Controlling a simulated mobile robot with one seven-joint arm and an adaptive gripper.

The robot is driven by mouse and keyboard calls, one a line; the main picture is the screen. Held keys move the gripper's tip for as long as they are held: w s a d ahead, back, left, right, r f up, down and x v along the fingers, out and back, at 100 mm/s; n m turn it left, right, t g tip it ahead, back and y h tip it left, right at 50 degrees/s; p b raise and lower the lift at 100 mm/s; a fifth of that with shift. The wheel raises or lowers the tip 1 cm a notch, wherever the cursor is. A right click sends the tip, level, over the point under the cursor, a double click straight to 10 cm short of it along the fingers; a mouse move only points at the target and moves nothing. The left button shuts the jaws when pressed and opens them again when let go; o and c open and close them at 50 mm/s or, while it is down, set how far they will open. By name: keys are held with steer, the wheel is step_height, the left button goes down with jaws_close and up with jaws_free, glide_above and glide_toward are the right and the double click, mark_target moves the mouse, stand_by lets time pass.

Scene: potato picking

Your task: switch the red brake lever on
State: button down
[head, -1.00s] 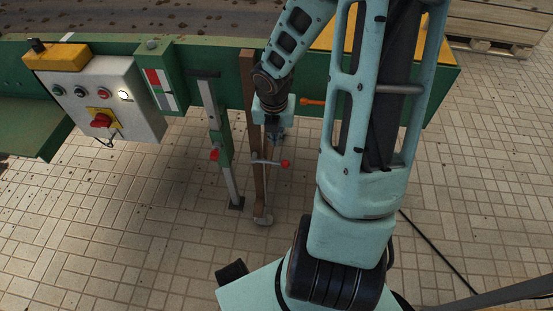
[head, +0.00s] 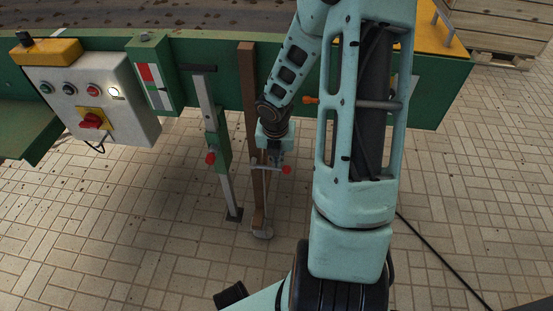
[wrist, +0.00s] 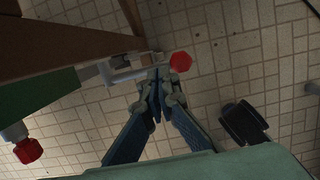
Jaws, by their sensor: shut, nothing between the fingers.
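A grey bar with a red knob (head: 286,170) crosses the brown post (head: 247,120) low down, its knob end pointing right. In the wrist view the same red knob (wrist: 180,61) shows just right of my fingertips, beside a grey bracket (wrist: 122,72). My gripper (wrist: 158,80) is shut and empty, its tips close to the bracket and knob; I cannot tell if they touch. In the head view my gripper (head: 274,157) is just above the bar, partly hidden against it. I cannot tell for certain which red-ended part is the brake lever, or its setting.
Another red knob (head: 210,158) is on the grey-and-green leg to the left. A control box (head: 130,110) with a red rotary switch (head: 91,121) hangs further left. An orange-tipped handle (head: 310,100) is by my arm. A black cable (head: 440,260) lies on the open tiled floor at right.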

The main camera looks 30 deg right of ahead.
steer(key=shift+w+d+f+b, duration=0.15)
steer(key=shift+f+b, duration=0.25)
steer(key=shift+f, duration=0.55)
steer(key=shift+s+d+f+t+y+p, duration=0.2)
steer(key=shift+f+t+y+p, duration=0.2)
steer(key=shift+y+p, duration=0.3)
step_height(320, 180, down, 8)
steer(key=a+m+t+y, duration=0.1)
steer(key=t+y, duration=0.3)
steer(key=y, duration=0.2)
steer(key=shift+w+t, duration=0.3)
steer(key=shift+w, duration=0.15)
steer(key=shift+a+f, duration=0.15)
stand_by(0.4)
